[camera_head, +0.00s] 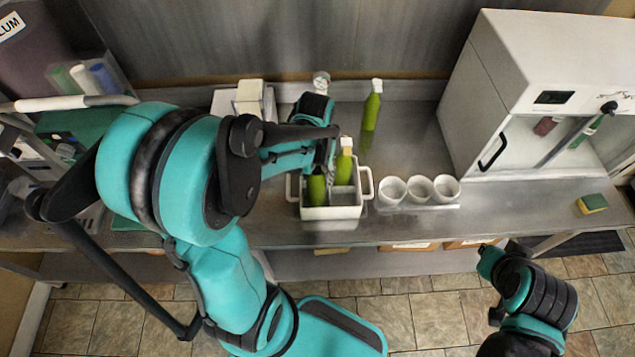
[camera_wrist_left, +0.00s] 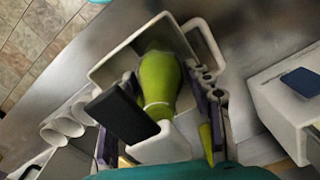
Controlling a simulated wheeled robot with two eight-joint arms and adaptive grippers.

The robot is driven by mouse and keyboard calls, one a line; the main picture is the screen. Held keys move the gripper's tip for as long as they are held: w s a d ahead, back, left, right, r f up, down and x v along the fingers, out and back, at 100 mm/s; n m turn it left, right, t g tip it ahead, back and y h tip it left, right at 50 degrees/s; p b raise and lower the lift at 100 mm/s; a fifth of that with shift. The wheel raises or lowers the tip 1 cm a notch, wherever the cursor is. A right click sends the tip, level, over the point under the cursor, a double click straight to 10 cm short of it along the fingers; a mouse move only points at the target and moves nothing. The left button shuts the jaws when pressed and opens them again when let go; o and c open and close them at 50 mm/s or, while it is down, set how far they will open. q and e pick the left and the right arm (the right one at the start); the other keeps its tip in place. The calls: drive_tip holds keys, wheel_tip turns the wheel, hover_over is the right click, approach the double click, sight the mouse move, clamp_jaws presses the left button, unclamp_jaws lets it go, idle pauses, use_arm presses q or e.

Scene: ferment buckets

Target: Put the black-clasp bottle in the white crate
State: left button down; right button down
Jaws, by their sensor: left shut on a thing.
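The white crate (camera_head: 332,212) stands on the steel counter, its end wall also in the left wrist view (camera_wrist_left: 118,62). My left gripper (camera_head: 327,158) is over its left part, shut on a green bottle (camera_head: 316,189). In the left wrist view that bottle (camera_wrist_left: 160,78) has a pale cap and a black plate-like clasp (camera_wrist_left: 120,113); its body is within the crate's rim. I cannot tell whether it rests on the crate floor. A second green bottle (camera_head: 343,170) with a pale cap is in the crate to its right.
A third green bottle (camera_head: 371,108) stands on the counter behind the crate. White cups (camera_head: 420,189) stand right of the crate, then a white machine (camera_head: 550,95) and a sponge (camera_head: 592,204). White boxes (camera_head: 250,98) stand behind left. The counter between cups and machine is partly clear.

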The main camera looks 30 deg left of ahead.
use_arm(q)
wheel_tip(320, 180, down, 3)
drive_tip(key=shift+s+r+b, duration=0.1)
drive_tip(key=shift+r+b, duration=0.05)
drive_tip(key=shift+b, duration=0.15)
drive_tip(key=shift+f, duration=0.35)
drive_tip(key=shift+f+b, duration=0.2)
drive_tip(key=shift+b, duration=0.1)
drive_tip(key=c, duration=0.7)
unclamp_jaws()
drive_tip(key=shift+r, duration=0.15)
